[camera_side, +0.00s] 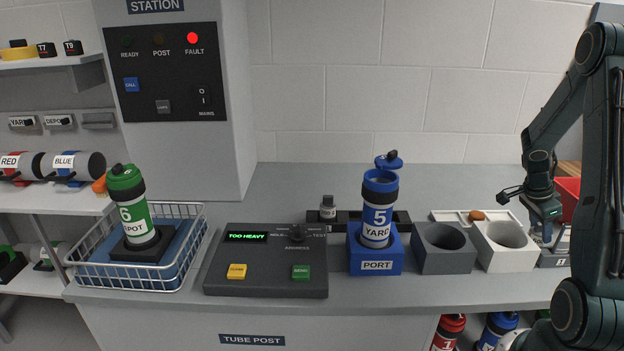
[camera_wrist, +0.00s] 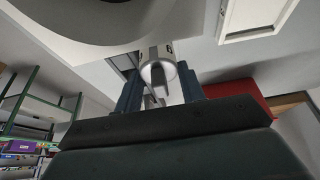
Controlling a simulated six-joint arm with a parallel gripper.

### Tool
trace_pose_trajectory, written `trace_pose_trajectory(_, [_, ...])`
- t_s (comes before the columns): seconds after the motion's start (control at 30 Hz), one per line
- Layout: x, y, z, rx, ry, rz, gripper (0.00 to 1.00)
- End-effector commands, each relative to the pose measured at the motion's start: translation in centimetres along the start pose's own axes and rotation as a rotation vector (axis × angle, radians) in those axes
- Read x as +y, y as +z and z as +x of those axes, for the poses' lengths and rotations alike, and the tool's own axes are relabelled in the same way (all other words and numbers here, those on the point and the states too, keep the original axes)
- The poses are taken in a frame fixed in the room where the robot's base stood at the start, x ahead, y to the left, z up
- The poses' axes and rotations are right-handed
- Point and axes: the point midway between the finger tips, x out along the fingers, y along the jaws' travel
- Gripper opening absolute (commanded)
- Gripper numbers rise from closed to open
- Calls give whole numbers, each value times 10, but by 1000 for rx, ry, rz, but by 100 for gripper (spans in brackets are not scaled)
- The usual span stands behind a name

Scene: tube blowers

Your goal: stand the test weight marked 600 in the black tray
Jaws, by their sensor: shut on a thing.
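A long black tray (camera_side: 403,217) lies behind the blue port block, which hides part of it. A small silver weight (camera_side: 328,208) with a dark top stands at the tray's left end; its mark is too small to read. My gripper (camera_side: 546,236) is low at the right end of the bench, over a small grey block. In the wrist view my gripper (camera_wrist: 160,88) is shut on a silver cylindrical weight (camera_wrist: 158,70), held between the two dark fingers. No number on it can be read.
A blue canister marked 5 YARD (camera_side: 376,215) stands open in the port block (camera_side: 375,262). Grey (camera_side: 440,262) and white (camera_side: 505,257) cup blocks stand between it and my gripper. A control box (camera_side: 265,275) shows TOO HEAVY. A wire basket (camera_side: 85,262) holds a green canister (camera_side: 132,210).

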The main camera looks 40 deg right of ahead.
Motion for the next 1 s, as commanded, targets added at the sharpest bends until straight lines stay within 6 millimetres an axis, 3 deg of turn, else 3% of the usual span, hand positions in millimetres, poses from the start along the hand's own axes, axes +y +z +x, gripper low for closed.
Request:
trace_pose_trajectory(0.27, [-1,-6,-12,3,-4,3,0])
trace_pose_trajectory(0.47, [-2,-15,-34,4,-7,4,0])
trace_pose_trajectory(1.0, [-1,-56,-134,3,-7,4,0])
